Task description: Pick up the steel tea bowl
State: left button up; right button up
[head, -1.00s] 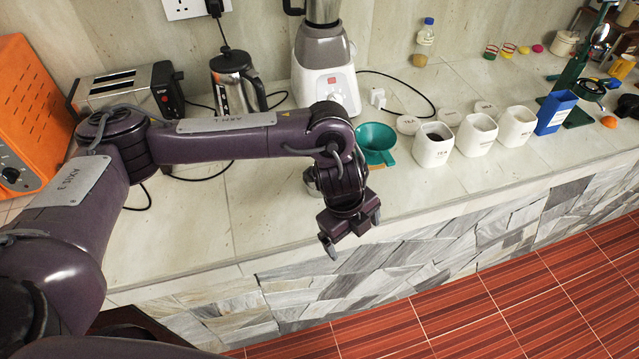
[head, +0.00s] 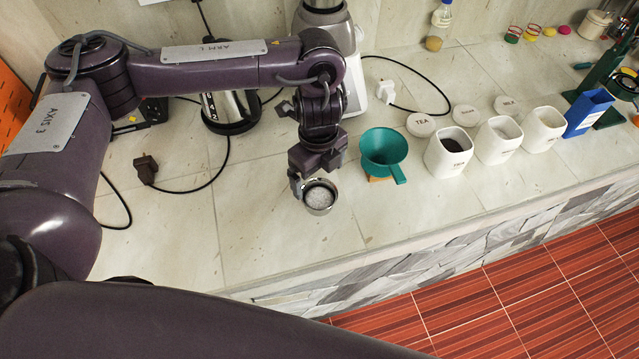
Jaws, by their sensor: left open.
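The steel tea bowl (head: 320,208) is a small round metal bowl on the counter, with something whitish and grainy inside. It stands upright near the counter's front edge. My left gripper (head: 316,186) is open just above and behind it, with one finger at the bowl's left rim. I cannot tell whether that finger touches the rim; the other finger is mostly hidden. My right gripper is not in view.
A green funnel (head: 384,150) stands just right of the bowl. White canisters (head: 448,158) and a blue box (head: 588,113) stand further right. A blender (head: 353,65) and kettle (head: 232,112) are behind. A black plug (head: 146,168) with its cord lies left; counter in front is clear.

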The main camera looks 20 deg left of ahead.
aim_at(319, 203)
pick_arm(q)
jog(key=f, duration=0.2)
jog(key=s+f, duration=0.1)
jog(key=shift+s+d+f, duration=0.1)
jog(key=shift+d+f, duration=0.05)
jog(key=shift+d, duration=0.1)
jog(key=f, duration=0.1)
jog(key=f+p, duration=0.1)
jog(key=f, duration=0.2)
jog(key=shift+w, duration=0.25)
jog(key=c, duration=0.8)
jog(key=shift+r, duration=0.1)
jog(key=c, duration=0.3)
jog(key=shift+c, duration=0.2)
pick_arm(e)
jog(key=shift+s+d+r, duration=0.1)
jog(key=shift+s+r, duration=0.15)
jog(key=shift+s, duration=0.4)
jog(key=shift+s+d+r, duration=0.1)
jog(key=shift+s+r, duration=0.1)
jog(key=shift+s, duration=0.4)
pick_arm(q)
jog(key=shift+r, duration=0.1)
